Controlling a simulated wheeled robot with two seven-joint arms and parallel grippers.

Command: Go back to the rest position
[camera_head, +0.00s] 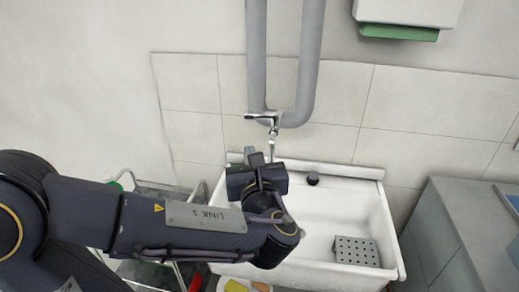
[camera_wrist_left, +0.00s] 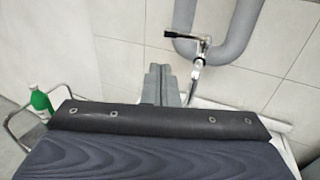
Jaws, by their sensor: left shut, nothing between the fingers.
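My left arm comes in from the left in the head view, with my left gripper (camera_head: 257,158) over the back left part of the white sink (camera_head: 320,225). The fingers point toward the tiled wall and look closed together with nothing between them. In the left wrist view the gripper (camera_wrist_left: 160,86) shows as two grey fingers side by side, left of the faucet (camera_wrist_left: 196,68). The fingers appear apart from the faucet, though the depth gap is hard to judge. My right gripper is in neither view.
Grey pipes (camera_head: 256,60) run down the wall to the faucet. A grey cabinet (camera_head: 455,235) stands right of the sink. A metal cart (camera_head: 185,270) and a green bottle (camera_wrist_left: 41,101) are at the left. A perforated block (camera_head: 357,251) lies in the sink.

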